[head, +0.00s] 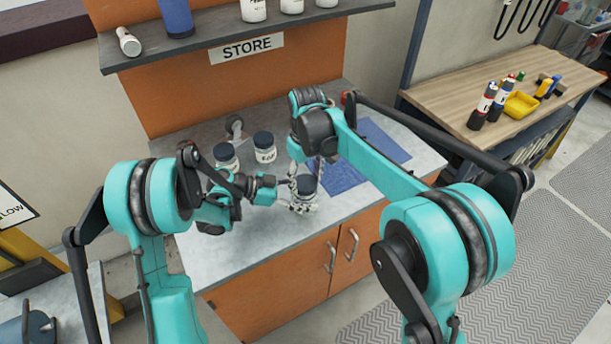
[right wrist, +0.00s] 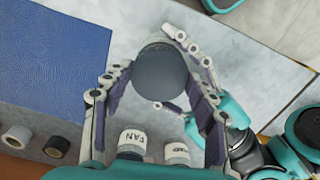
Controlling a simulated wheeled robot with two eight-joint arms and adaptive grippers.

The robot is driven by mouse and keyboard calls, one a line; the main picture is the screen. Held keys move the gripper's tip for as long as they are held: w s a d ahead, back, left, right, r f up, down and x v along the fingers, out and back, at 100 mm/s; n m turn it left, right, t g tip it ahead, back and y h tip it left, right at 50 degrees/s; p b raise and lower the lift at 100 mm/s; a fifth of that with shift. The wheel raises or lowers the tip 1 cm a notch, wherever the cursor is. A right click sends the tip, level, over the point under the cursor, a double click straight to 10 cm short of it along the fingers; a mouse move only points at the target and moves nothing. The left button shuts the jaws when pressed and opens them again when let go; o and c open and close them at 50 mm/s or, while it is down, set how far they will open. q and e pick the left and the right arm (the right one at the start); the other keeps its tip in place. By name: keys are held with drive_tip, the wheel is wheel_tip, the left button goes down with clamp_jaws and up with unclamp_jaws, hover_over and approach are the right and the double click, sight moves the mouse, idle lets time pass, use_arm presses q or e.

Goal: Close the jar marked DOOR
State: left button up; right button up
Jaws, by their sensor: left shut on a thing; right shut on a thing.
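A clear jar with a dark round lid (head: 306,184) stands near the front of the grey counter. The lid fills the middle of the right wrist view (right wrist: 162,80). My left gripper (head: 301,204) is shut on the jar from the left, low on its side; its fingers also show in the right wrist view (right wrist: 178,72). My right gripper (head: 305,171) comes from above, its fingers on both sides of the lid, shut on it. The lid is over the jar mouth; I cannot tell if it is fully seated. The jar's label is hidden.
Two lidded jars stand behind, one at left (head: 226,155) and one near the middle (head: 264,147). A blue mat (head: 347,178) lies to the right. The STORE shelf (head: 214,38) overhangs the back. The counter's front right is clear.

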drive_tip(key=shift+f, duration=0.6)
idle(0.5)
